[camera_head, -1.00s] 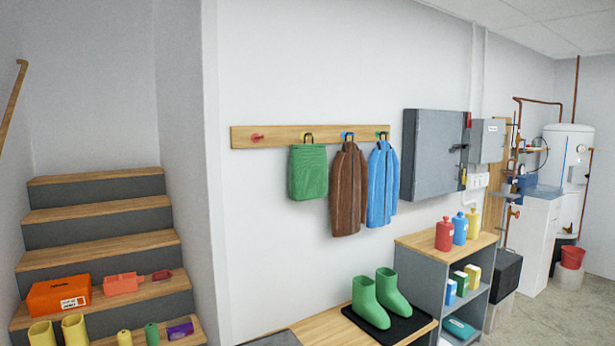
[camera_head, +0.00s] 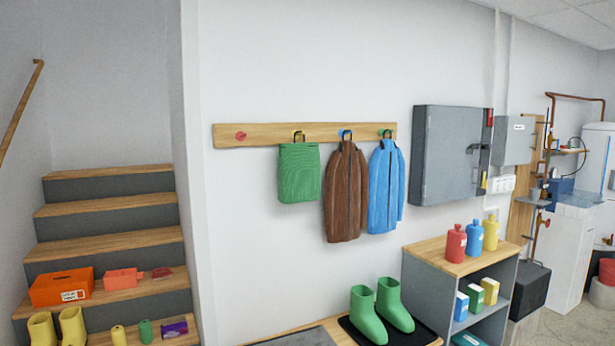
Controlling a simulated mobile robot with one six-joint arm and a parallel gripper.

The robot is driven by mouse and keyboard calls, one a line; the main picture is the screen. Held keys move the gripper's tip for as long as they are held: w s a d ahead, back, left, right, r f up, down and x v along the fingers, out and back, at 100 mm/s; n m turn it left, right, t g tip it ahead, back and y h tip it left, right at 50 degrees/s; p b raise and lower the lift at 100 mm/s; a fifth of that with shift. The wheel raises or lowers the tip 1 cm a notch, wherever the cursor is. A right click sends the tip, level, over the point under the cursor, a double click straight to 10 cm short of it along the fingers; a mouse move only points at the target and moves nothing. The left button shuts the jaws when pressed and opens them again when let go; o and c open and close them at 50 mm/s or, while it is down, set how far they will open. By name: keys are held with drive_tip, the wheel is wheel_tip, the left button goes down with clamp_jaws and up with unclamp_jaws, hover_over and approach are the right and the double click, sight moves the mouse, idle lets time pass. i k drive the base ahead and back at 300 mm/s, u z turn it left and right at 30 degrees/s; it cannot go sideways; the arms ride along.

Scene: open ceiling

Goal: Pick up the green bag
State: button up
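The green bag (camera_head: 299,174) hangs from the yellow hook (camera_head: 299,135) on the wooden wall rack (camera_head: 262,135). It hangs flat against the white wall, left of a brown jacket (camera_head: 346,193) and a blue jacket (camera_head: 386,188) on the same rack. A small gap separates the bag from the brown jacket. My gripper is not in view.
A bench with green boots (camera_head: 367,317) on a black mat stands below the rack. A shelf unit (camera_head: 422,282) with bottles stands to the right. A grey wall cabinet (camera_head: 442,155) is beside the jackets. Stairs (camera_head: 106,237) at left hold boxes and yellow boots.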

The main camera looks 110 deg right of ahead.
sight(299, 164)
drive_tip(key=z, duration=0.05)
drive_tip(key=k, duration=1.7)
drive_tip(key=z, duration=4.5)
drive_tip(key=i, duration=0.1)
drive_tip(key=u, duration=2.95)
drive_tip(key=i, duration=0.45)
drive_tip(key=z, duration=0.15)
